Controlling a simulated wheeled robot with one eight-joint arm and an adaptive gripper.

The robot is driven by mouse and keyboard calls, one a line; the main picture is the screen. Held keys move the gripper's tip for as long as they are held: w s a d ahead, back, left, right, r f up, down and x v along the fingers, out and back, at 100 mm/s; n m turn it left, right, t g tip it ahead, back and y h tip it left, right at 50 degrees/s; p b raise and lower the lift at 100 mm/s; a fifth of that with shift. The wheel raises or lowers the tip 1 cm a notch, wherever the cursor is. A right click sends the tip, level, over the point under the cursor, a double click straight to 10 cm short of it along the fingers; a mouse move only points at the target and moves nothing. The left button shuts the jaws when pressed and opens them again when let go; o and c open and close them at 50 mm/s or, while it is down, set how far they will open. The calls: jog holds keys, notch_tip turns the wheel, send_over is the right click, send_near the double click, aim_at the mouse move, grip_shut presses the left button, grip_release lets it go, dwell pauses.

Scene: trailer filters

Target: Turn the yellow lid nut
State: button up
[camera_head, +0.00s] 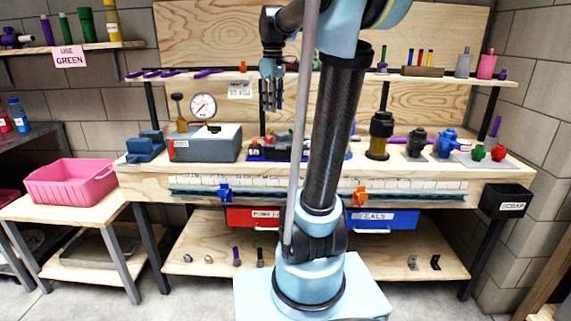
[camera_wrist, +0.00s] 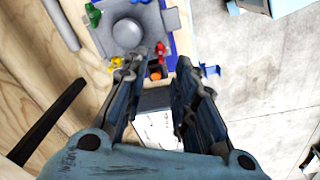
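In the wrist view a grey housing with a round domed lid (camera_wrist: 128,33) sits on a blue base. The small yellow lid nut (camera_wrist: 116,63) is at the lid's lower left edge, left of my gripper's fingertips. A green nut (camera_wrist: 94,14) and a red nut (camera_wrist: 161,48) stand at other points round the lid. My gripper (camera_wrist: 163,66) is open, with nothing seen between its fingers. In the head view my gripper (camera_head: 271,97) hangs above the bench over the housing (camera_head: 278,147), which my arm partly hides; the yellow nut is not clear there.
A grey box (camera_head: 207,145) with a dial gauge (camera_head: 203,106) behind it stands left on the bench. A dark cylinder unit (camera_head: 381,135) and several coloured fittings (camera_head: 447,142) stand right. A shelf (camera_head: 440,76) runs behind. An orange block (camera_wrist: 155,73) lies near the fingertips.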

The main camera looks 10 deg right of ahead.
jog(key=s+f+m+t, duration=0.1)
jog(key=s+f+m, duration=0.4)
jog(key=s+f, duration=1)
jog(key=shift+s+d+m, duration=0.4)
jog(key=shift+s, duration=1.1)
notch_tip(320, 180, up, 20)
jog(key=g, duration=0.2)
send_over(271, 131)
jog(key=f, duration=1.7)
jog(key=shift+w+d+f, duration=0.1)
jog(key=shift+w, duration=0.25)
grip_shut()
